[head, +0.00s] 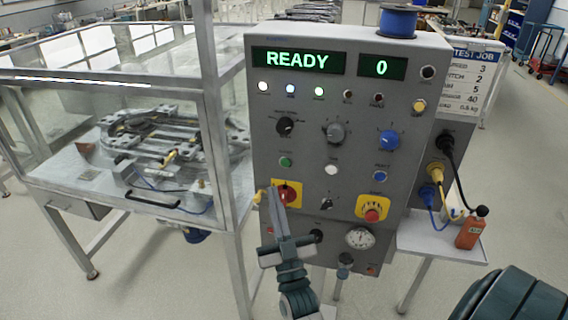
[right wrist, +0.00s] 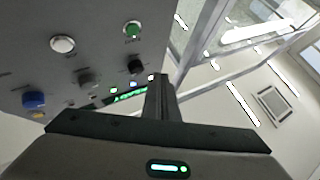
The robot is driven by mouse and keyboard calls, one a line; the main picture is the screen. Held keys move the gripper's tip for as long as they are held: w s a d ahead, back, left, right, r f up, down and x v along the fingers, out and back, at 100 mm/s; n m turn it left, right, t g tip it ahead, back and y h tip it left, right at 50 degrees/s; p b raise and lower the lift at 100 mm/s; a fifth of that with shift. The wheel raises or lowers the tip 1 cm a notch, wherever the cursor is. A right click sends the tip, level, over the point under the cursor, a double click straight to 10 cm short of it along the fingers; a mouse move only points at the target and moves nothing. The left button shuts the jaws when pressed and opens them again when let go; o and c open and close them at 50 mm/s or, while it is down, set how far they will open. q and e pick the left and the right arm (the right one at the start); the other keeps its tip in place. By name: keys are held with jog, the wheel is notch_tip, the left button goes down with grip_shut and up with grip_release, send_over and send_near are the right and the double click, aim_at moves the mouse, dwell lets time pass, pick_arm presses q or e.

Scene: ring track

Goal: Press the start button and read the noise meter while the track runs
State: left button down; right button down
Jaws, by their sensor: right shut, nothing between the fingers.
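A grey control panel (head: 309,104) shows READY and 0 on its green displays. A green button (head: 285,161), likely the start button, is at its left; it also shows in the right wrist view (right wrist: 132,30). My right gripper (head: 273,190) is shut and empty. Its fingers point up in front of the yellow-backed red switch, just below the green button; I cannot tell whether they touch the panel. An orange device with a dark round tip (head: 468,233), possibly the noise meter, stands on the right side shelf; its reading is not legible. My left gripper is not in view.
A clear-walled enclosure (head: 228,110) with the ring track (head: 170,140) stands left of the panel. A red stop button (head: 371,213) and a round gauge (head: 360,238) are low on the panel. Cables hang at its right side, above the shelf (head: 440,245).

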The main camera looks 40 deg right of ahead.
aim_at(285, 162)
pick_arm(q)
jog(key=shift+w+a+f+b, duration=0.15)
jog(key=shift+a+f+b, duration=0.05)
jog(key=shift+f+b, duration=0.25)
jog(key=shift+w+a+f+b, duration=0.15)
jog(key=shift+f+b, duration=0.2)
jog(key=shift+b, duration=0.05)
pick_arm(e)
jog(key=shift+w+d, duration=1.45)
jog(key=shift+d, duration=0.25)
jog(key=shift+w+d, duration=1.45)
jog(key=shift+d, duration=0.2)
